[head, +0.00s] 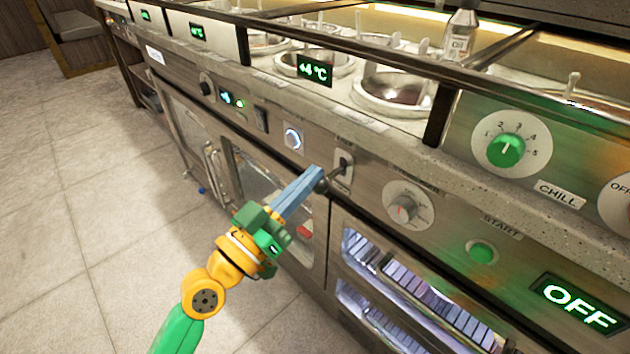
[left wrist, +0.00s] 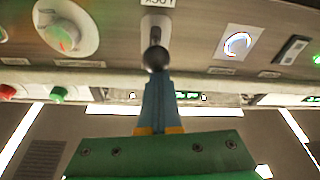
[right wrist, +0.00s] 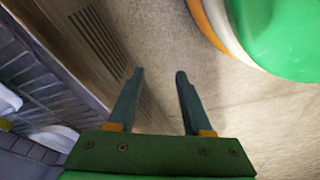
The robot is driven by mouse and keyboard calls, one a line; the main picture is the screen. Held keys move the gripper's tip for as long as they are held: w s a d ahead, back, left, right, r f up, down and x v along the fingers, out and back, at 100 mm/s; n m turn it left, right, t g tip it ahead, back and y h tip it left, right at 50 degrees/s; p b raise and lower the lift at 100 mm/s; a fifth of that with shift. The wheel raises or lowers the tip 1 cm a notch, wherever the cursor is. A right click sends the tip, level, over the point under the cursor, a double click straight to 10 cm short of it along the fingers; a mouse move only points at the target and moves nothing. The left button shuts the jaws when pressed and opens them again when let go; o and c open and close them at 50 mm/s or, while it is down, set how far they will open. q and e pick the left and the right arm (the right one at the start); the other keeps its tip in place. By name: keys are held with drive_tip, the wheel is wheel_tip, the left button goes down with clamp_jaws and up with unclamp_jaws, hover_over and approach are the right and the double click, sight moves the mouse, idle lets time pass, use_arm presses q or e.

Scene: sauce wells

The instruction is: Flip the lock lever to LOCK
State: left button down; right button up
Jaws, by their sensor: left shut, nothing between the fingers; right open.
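The lock lever's pale plate (head: 343,165) is on the steel front panel, left of a grey-and-red dial. Its dark arm sticks out from the plate and ends in a dark ball knob, which shows in the left wrist view (left wrist: 156,58). A label at the top of that view is upside down and partly cut off. My left gripper (head: 314,178) is shut and empty, with its blue fingertips at the knob, touching or very close. Which position the lever is in, I cannot tell. My right gripper (right wrist: 156,76) is open and empty, above the floor.
A round lit button (head: 293,138) is left of the lever, and the grey-and-red dial (head: 408,206) is right of it. A glass oven door (head: 265,185) and lit drawers (head: 420,300) lie below. Sauce wells (head: 395,90) line the counter above.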

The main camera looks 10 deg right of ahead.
use_arm(q)
drive_tip(key=shift+f+t+h+b, duration=0.65)
drive_tip(key=shift+f+b, duration=0.75)
drive_tip(key=shift+b, duration=1.9)
use_arm(e)
drive_tip(key=w+a+r+t+y, duration=0.1)
drive_tip(key=w+a+r+t, duration=0.1)
drive_tip(key=w+r, duration=0.4)
drive_tip(key=w+a+r+t, duration=0.2)
drive_tip(key=w+r+t, duration=0.3)
drive_tip(key=r, duration=0.7)
drive_tip(key=shift+w+t+y, duration=0.3)
drive_tip(key=shift+w+y, duration=0.1)
drive_tip(key=shift+w, duration=0.45)
drive_tip(key=shift+r, duration=0.1)
